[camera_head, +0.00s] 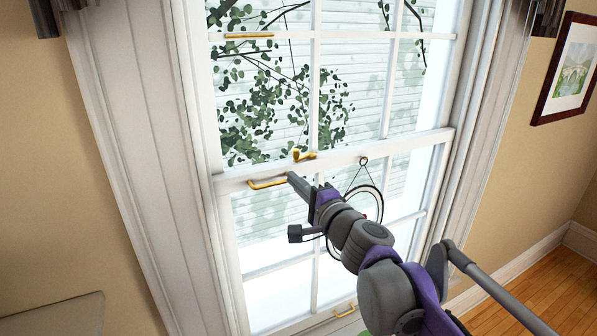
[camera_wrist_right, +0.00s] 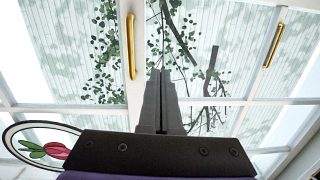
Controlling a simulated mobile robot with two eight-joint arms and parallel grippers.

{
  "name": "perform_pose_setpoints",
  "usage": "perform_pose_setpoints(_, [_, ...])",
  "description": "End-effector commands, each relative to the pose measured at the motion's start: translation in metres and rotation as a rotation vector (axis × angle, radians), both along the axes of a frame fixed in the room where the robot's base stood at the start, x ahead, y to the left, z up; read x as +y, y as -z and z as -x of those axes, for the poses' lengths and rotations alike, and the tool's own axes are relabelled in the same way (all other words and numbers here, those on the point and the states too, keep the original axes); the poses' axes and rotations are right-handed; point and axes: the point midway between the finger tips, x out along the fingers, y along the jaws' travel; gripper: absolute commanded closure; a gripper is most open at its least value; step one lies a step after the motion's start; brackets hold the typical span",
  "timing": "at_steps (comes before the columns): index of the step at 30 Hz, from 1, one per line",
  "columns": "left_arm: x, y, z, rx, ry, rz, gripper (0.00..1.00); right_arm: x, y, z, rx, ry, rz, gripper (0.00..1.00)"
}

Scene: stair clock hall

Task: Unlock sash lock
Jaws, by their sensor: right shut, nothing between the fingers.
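The brass sash lock (camera_head: 303,155) sits on top of the white meeting rail (camera_head: 340,158) in the middle of the window. A brass pull handle (camera_head: 268,184) is on the rail's front, below and left of the lock. My right gripper (camera_head: 291,177) reaches in from the lower right, its tip by the handle's right end and below the lock. Contact cannot be told. In the right wrist view its fingers (camera_wrist_right: 160,73) are together and empty. A brass bar (camera_wrist_right: 130,46) shows beside them there; I cannot make out the lock in that view. My left gripper is not in view.
A round tulip ornament hangs from a ring (camera_head: 364,161) on the rail, partly behind my right arm; it also shows in the wrist view (camera_wrist_right: 40,146). Other brass handles are on the upper sash (camera_head: 249,36) and low on the window (camera_head: 345,311). A framed picture (camera_head: 570,70) hangs right.

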Motion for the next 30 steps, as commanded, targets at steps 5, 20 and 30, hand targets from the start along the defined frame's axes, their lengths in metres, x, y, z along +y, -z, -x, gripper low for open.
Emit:
perform_pose_setpoints(5, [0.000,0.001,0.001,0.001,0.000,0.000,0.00,0.004,0.002,0.016,0.001,-0.002,0.000,1.00])
perform_pose_setpoints(20, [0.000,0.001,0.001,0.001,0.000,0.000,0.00,0.005,0.005,0.024,-0.004,-0.011,0.031,1.00])
perform_pose_setpoints(30, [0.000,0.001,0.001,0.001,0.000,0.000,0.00,0.007,0.089,0.104,-0.021,-0.186,0.516,1.00])
